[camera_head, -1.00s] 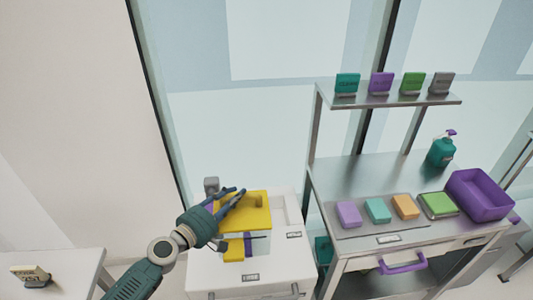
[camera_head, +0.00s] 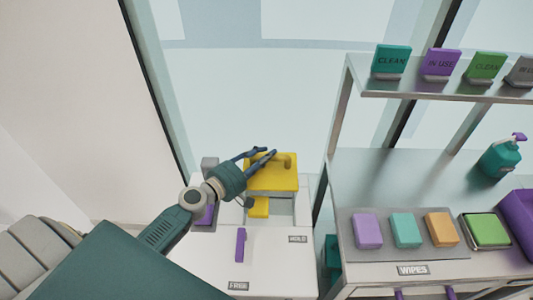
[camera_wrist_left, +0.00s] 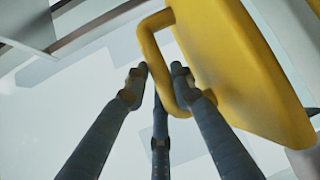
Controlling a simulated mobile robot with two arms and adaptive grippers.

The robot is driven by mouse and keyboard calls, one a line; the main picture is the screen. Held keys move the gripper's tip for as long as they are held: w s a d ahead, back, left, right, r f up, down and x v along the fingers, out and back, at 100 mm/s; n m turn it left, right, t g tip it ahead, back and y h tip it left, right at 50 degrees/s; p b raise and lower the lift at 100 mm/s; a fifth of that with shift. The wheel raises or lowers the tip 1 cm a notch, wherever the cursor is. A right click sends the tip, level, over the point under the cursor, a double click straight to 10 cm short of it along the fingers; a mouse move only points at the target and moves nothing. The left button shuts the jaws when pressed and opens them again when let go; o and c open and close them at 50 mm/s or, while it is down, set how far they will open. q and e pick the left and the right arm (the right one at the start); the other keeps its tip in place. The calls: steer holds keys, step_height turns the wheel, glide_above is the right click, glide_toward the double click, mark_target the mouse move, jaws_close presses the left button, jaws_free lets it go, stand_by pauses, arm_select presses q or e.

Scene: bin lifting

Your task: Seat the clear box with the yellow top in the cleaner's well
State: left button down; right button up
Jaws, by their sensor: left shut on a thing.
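The yellow top (camera_head: 275,175) of the clear box shows near the middle of the head view. The clear body (camera_head: 283,207) beneath it is faint and partly hidden. My left gripper (camera_head: 262,154) is shut on the top's yellow handle, which shows as a loop between the fingers in the wrist view (camera_wrist_left: 150,48). The white cleaner (camera_head: 265,262) stands below and around the box in the picture. I cannot tell whether the box sits in the well or hangs above it; the well's inside is hidden. My right gripper is not in view.
A purple lever (camera_head: 240,245) is on the cleaner's front, near the FREE (camera_head: 238,286) and HOLD (camera_head: 297,239) labels. A metal bench (camera_head: 375,180) at right carries coloured blocks, a teal bottle (camera_head: 500,157) and a purple bin (camera_head: 519,217). Its shelf (camera_head: 430,92) holds several signs.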

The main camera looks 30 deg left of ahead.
arm_select(q)
steer(key=shift+s+f+b, duration=0.25)
steer(key=shift+f+b, duration=0.15)
steer(key=shift+b, duration=0.1)
steer(key=shift+f+b, duration=0.3)
steer(key=shift+f, duration=0.05)
step_height(320, 180, down, 2)
steer(key=shift+w+f+b, duration=0.15)
steer(key=shift+f+b, duration=0.1)
steer(key=shift+b, duration=0.8)
step_height(320, 180, down, 9)
steer(key=b, duration=0.9)
steer(key=shift+f+b, duration=0.1)
steer(key=shift+b, duration=0.2)
steer(key=shift+d, duration=0.15)
steer(key=shift+f+b, duration=0.35)
steer(key=shift+b, duration=0.15)
